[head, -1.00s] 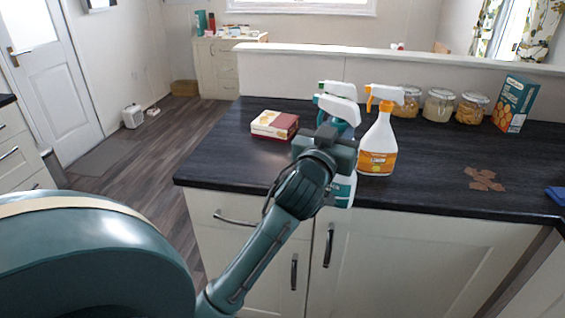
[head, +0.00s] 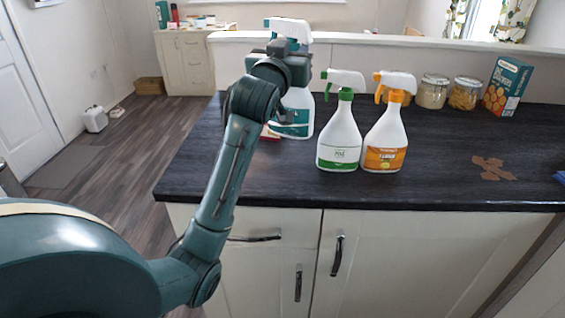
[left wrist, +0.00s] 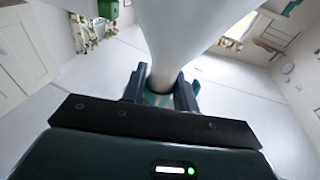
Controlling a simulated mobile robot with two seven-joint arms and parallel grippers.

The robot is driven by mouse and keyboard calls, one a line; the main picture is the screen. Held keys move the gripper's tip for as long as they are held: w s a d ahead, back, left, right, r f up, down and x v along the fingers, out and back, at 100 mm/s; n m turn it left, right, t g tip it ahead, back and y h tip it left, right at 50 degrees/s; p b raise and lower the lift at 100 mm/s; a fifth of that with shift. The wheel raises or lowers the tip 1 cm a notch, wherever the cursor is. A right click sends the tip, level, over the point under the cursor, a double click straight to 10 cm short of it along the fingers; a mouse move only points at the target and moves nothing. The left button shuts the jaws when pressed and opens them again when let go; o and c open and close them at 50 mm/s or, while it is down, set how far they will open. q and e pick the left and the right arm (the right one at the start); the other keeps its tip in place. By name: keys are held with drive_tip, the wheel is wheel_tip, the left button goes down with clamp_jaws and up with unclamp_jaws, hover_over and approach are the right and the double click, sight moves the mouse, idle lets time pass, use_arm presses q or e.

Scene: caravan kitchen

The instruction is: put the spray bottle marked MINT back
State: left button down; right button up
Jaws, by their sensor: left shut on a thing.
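A white spray bottle with a teal label (head: 290,125) is in my left gripper (head: 290,68), which is shut around its upper part. It is upright and looks raised above the counter; its label text is too small to read. In the left wrist view its white body (left wrist: 190,30) rises between the fingers of my left gripper (left wrist: 160,88). A green-labelled spray bottle (head: 339,140) and an orange-labelled one (head: 385,140) stand side by side on the dark counter (head: 430,185), right of the held bottle. My right gripper is not in view.
A red box (head: 270,132) is mostly hidden behind the held bottle. Glass jars (head: 465,93) and a teal carton (head: 507,86) stand along the back.

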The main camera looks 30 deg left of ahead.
sight(287, 106)
use_arm(q)
drive_tip(key=shift+a+f, duration=0.1)
drive_tip(key=shift+f, duration=0.1)
wheel_tip(287, 106, down, 9)
drive_tip(key=shift+f+b, duration=0.15)
drive_tip(key=shift+b, duration=0.45)
drive_tip(key=c, duration=1.5)
unclamp_jaws()
drive_tip(key=shift+f, duration=0.25)
drive_tip(key=o, duration=0.4)
